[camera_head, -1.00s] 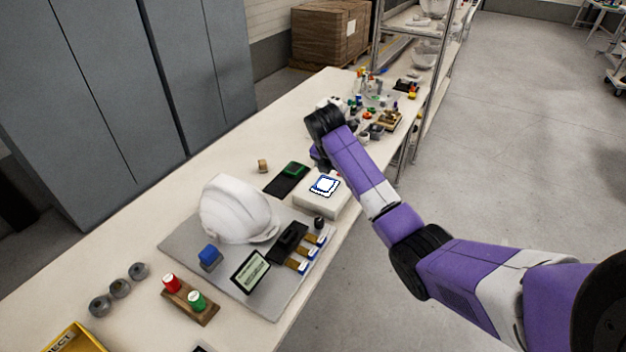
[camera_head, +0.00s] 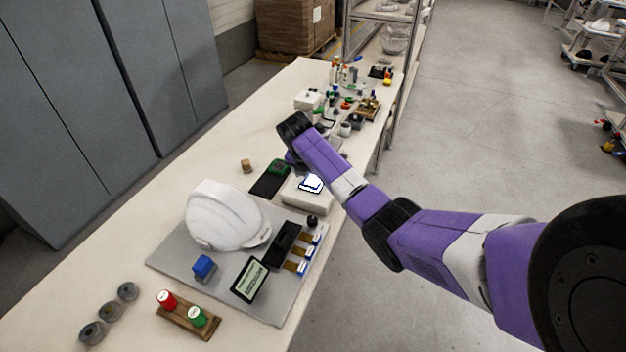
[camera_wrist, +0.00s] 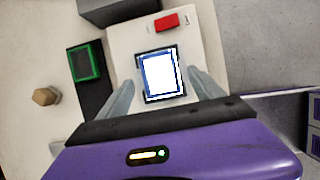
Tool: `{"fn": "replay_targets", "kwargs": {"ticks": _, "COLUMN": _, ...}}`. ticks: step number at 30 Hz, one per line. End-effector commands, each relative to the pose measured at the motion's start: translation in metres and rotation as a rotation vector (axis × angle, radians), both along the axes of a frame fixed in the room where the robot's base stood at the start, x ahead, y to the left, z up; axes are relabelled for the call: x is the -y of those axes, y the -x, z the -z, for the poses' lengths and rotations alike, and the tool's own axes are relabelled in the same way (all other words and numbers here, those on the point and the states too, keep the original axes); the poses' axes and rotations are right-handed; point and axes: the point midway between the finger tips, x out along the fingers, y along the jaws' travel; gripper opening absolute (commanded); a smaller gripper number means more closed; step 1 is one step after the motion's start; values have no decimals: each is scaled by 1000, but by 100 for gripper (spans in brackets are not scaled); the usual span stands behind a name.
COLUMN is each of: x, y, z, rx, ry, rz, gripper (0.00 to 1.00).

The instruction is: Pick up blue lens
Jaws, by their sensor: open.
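A blue-edged square with a bright white face (camera_wrist: 160,75) lies on a white box (camera_wrist: 119,31); it looks like the blue lens, though glare washes out its face. In the head view the same square (camera_head: 311,183) sits on the white box (camera_head: 302,200) behind the helmet mat. My gripper (camera_wrist: 160,78) is open above the box, with one finger on each side of the square in the wrist view. Nothing is held. I cannot tell the height of the fingertips over the square. In the head view my wrist mostly hides the fingers.
A red button (camera_wrist: 167,22) is on the box. A black tray with a green-edged piece (camera_wrist: 84,62) lies left of it. A white helmet (camera_head: 222,215), a blue block (camera_head: 204,266) and a dark display (camera_head: 249,279) are on the grey mat. Small parts crowd the far table.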

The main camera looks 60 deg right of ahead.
Motion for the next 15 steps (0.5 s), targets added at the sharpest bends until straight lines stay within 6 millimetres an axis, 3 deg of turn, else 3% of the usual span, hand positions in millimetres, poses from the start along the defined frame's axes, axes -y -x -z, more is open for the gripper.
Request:
{"fn": "replay_targets", "kwargs": {"ticks": 3, "x": 4, "y": 0, "z": 10, "rx": -1, "ry": -1, "rz": 0, "gripper": 76}}
{"fn": "replay_targets", "kwargs": {"ticks": 11, "x": 5, "y": -1, "z": 12, "rx": 2, "ry": 1, "rz": -1, "gripper": 76}}
{"fn": "replay_targets", "kwargs": {"ticks": 15, "x": 5, "y": 0, "z": 12, "rx": 1, "ry": 1, "rz": 0, "gripper": 53}}
